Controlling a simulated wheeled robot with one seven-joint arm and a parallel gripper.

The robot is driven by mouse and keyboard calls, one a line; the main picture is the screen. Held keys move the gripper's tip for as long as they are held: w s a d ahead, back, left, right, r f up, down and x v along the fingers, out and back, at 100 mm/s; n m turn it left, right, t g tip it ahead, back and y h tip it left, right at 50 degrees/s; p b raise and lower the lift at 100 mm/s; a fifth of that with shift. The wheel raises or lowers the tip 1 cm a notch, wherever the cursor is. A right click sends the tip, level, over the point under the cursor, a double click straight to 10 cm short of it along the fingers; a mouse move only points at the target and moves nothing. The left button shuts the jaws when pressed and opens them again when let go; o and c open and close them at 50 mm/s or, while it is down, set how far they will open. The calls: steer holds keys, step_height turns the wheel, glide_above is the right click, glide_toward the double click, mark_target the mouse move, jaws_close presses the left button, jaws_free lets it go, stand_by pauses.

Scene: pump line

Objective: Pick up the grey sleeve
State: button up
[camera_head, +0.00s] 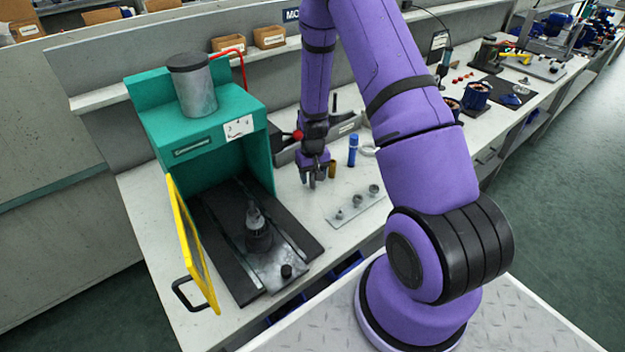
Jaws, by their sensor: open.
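My gripper (316,176) points down at the bench top, just left of a short brown cylinder (332,169). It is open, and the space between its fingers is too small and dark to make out. I cannot single out the grey sleeve with certainty. Three small grey round parts stand in a row on a light grey plate (349,209) to the right and nearer: a larger one (374,189), a middle one (357,200) and a small one (340,214). My gripper is apart from these. Anything directly behind its fingers is hidden.
A blue cylinder (352,151) stands right of the brown one. A green press (228,133) with an open yellow guard door (192,245) is on the left. A red-knobbed lever (297,135) is close beside my wrist. Pump parts (476,95) lie farther right.

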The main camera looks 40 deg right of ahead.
steer(key=shift+f, duration=1.15)
steer(key=c, duration=0.8)
steer(key=shift+c, duration=0.2)
steer(key=shift+r, duration=0.15)
